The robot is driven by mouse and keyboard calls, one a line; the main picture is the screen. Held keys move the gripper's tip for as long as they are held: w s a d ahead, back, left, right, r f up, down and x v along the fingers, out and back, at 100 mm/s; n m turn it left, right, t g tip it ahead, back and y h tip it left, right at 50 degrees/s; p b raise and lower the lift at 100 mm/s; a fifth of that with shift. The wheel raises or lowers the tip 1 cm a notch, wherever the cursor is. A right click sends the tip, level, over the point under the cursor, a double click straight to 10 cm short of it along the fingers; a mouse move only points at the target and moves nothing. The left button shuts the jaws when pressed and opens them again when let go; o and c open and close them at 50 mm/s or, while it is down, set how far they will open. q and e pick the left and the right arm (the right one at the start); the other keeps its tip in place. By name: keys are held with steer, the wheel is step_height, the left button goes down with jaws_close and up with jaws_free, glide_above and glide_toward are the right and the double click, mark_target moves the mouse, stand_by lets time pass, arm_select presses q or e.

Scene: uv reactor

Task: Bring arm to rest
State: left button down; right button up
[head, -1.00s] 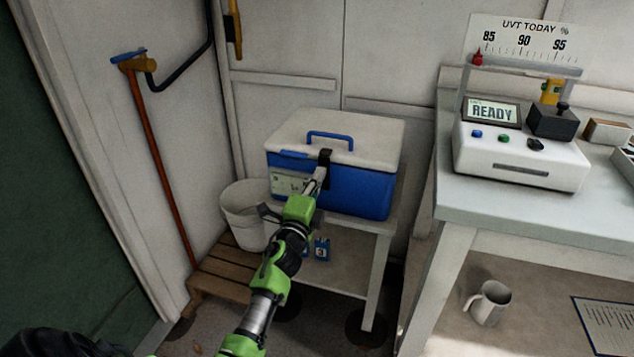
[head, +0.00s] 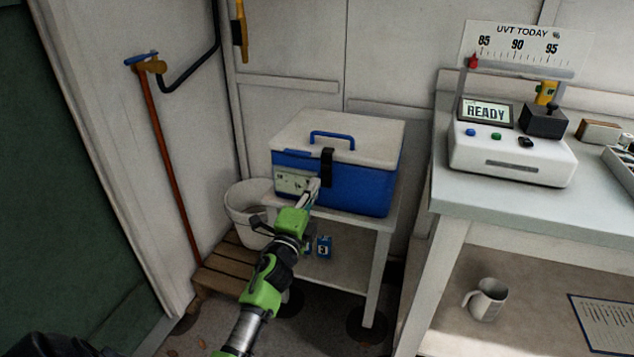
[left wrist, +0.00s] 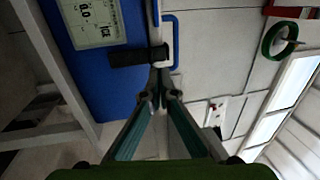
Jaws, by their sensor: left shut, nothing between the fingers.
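My left arm, green and black, comes up from the bottom of the head view. Its left gripper (head: 314,187) is in front of the blue cool box (head: 362,186), near the box's pale label (head: 292,182) and black latch (head: 327,166). In the left wrist view the gripper's fingers (left wrist: 158,76) meet at their tips, with nothing held between them. The latch (left wrist: 135,57) shows just beyond the tips there; I cannot tell whether they touch it. The box's white lid looks closed. My right gripper is not in view.
The box stands on a small white table (head: 371,262) beside a white bucket (head: 245,205) and a wooden pallet (head: 222,270). At right a bench (head: 520,212) carries a device (head: 512,154) reading READY. A mug (head: 485,299) stands below the bench.

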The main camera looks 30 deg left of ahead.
arm_select(q)
steer(key=r+v, duration=0.1)
steer(key=v, duration=0.6)
steer(key=shift+s+r, duration=0.2)
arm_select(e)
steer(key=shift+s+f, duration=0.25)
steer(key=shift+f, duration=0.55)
